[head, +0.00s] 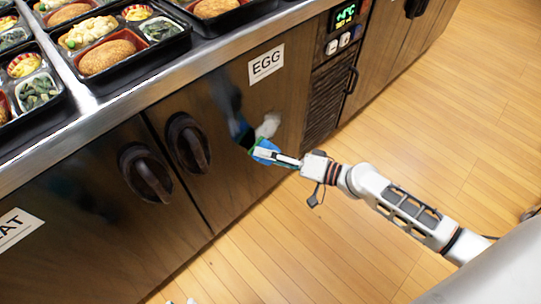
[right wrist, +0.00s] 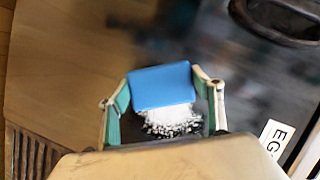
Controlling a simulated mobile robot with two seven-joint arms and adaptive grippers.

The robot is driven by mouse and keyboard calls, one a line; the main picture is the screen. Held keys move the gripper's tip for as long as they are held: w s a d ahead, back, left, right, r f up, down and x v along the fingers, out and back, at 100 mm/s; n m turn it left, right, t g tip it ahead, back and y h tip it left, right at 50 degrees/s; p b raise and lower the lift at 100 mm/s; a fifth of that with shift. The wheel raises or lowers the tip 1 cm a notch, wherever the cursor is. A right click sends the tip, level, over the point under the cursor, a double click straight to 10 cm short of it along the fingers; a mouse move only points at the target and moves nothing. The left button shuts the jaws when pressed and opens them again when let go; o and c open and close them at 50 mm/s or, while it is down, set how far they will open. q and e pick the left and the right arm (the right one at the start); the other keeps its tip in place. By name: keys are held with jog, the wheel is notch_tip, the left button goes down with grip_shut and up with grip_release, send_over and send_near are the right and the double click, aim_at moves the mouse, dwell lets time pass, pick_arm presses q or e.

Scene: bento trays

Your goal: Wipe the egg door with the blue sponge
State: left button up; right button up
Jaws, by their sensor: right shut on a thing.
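The egg door (head: 250,100) is a dark, glossy wood cabinet door with a white EGG label (head: 266,64) and a dark handle (head: 187,143). My right gripper (head: 268,154) is shut on the blue sponge (head: 262,146) at the door's lower right part. In the right wrist view the blue sponge (right wrist: 162,86) sits between the two fingers, with a white speckled patch beside it. I cannot tell whether the sponge touches the door. A pale smudge or reflection shows on the door just above the sponge. Small pale tips at the head view's bottom edge may be my left gripper (head: 180,301).
The neighbouring door (head: 90,215) with its own handle (head: 145,173) is at left. A control panel (head: 344,20) and a vent (head: 325,105) are to the right. Bento trays (head: 165,52) stand on the metal counter above. The wooden floor (head: 440,130) is clear.

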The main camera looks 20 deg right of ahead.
pick_arm(q)
jog(key=shift+s+f, duration=0.15)
jog(key=shift+f, duration=0.15)
pick_arm(e)
jog(key=shift+w+a, duration=0.3)
jog(key=shift+w, duration=0.6)
